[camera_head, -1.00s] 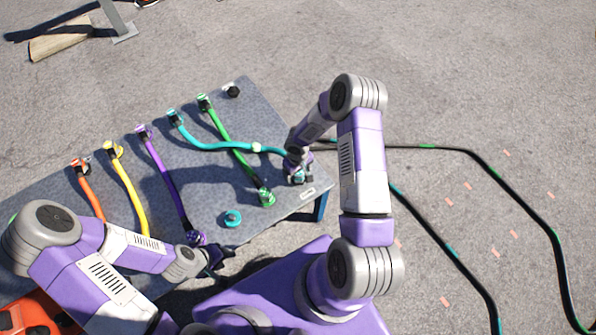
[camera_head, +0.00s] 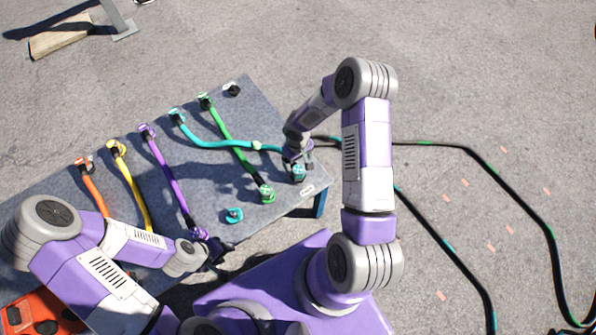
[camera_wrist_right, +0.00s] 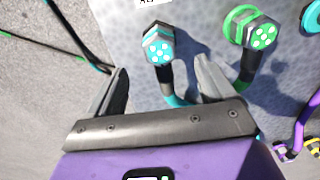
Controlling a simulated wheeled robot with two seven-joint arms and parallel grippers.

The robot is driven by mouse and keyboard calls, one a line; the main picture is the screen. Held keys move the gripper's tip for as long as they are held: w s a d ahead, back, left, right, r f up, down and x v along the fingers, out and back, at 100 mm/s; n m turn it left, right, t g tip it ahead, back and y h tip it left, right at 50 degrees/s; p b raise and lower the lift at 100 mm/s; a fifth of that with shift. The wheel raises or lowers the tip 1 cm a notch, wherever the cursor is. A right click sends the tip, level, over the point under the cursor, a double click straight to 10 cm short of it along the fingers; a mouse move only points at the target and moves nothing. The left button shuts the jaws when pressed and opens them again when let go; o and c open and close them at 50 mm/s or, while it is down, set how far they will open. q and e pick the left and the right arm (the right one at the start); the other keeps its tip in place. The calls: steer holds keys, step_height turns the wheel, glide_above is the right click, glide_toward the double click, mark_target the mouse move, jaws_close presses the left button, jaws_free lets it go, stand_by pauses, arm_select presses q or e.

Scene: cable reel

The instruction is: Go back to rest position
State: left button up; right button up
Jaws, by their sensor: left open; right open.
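My right gripper (camera_head: 297,158) is at the right end of the grey table. It is open, just behind the teal connector (camera_head: 298,173) at the end of the teal cable (camera_head: 215,145). In the right wrist view, the teal connector (camera_wrist_right: 159,45) stands ahead of the gap between the spread fingers (camera_wrist_right: 162,92), and the gap looks empty. My left gripper (camera_head: 222,256) is low near the table's front edge, beside the purple cable's connector (camera_head: 199,234). It is small and dark in view.
Green (camera_head: 230,147), purple (camera_head: 164,170), yellow (camera_head: 130,180) and orange (camera_head: 93,195) cables lie on the table (camera_head: 255,105). The green connector (camera_wrist_right: 251,29) is close beside the teal one. A teal socket (camera_head: 234,215) sits near the front edge. A black cable (camera_head: 525,200) runs along the ground.

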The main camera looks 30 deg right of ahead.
stand_by(0.6)
steer(key=s+a+r+m+y+p, duration=0.3)
steer(key=s+a+y+p, duration=0.1)
steer(key=s+a, duration=1.2)
steer(key=shift+m+t+p, duration=0.3)
steer(key=shift+p, duration=0.1)
steer(key=shift+c, duration=0.3)
